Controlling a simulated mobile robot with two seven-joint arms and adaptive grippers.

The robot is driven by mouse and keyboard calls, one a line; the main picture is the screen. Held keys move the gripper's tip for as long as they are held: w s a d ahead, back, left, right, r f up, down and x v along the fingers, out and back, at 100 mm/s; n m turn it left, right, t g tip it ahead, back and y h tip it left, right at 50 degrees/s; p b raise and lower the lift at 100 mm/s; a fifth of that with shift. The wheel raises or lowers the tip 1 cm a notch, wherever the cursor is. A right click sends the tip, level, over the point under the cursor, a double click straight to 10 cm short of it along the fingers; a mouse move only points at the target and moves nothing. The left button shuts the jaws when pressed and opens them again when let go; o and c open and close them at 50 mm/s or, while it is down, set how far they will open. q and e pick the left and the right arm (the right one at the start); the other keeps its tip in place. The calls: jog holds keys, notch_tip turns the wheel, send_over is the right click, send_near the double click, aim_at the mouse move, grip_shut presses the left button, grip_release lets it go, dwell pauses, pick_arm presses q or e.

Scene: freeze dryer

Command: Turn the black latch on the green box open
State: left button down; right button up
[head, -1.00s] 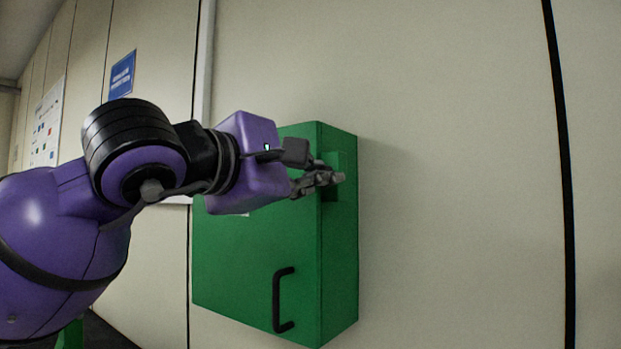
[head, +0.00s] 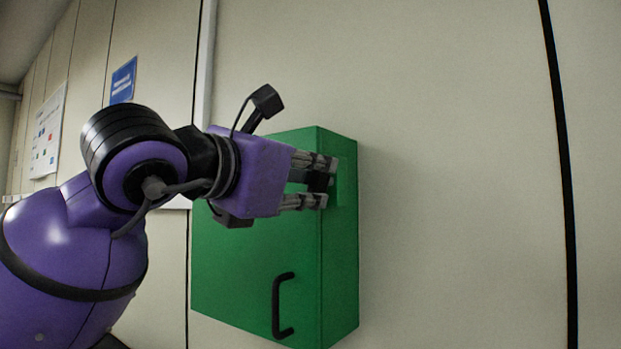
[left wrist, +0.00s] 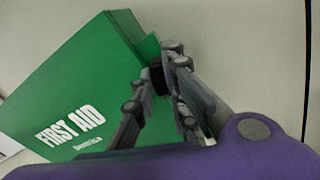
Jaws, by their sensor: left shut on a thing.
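The green box (head: 255,260) hangs on the wall, with a black handle (head: 283,305) low on its front. It shows in the left wrist view (left wrist: 60,100) with "FIRST AID" on its face. The black latch (head: 318,182) is at the box's upper right edge, mostly hidden between my fingers; its dark end also shows in the left wrist view (left wrist: 158,77). My left gripper (head: 325,182) is shut on the latch, one finger above it and one below in the head view. In the left wrist view the fingers (left wrist: 157,82) close around it. My right gripper is not in view.
The pale wall (head: 450,180) right of the box is bare. A blue sign (head: 123,80) and a white poster (head: 46,130) are on the wall at the left. A dark vertical seam runs down the wall at the right.

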pick_arm(q)
jog(key=shift+n, duration=1.8)
jog(key=c, duration=1.8)
grip_release()
jog(key=shift+o, duration=0.2)
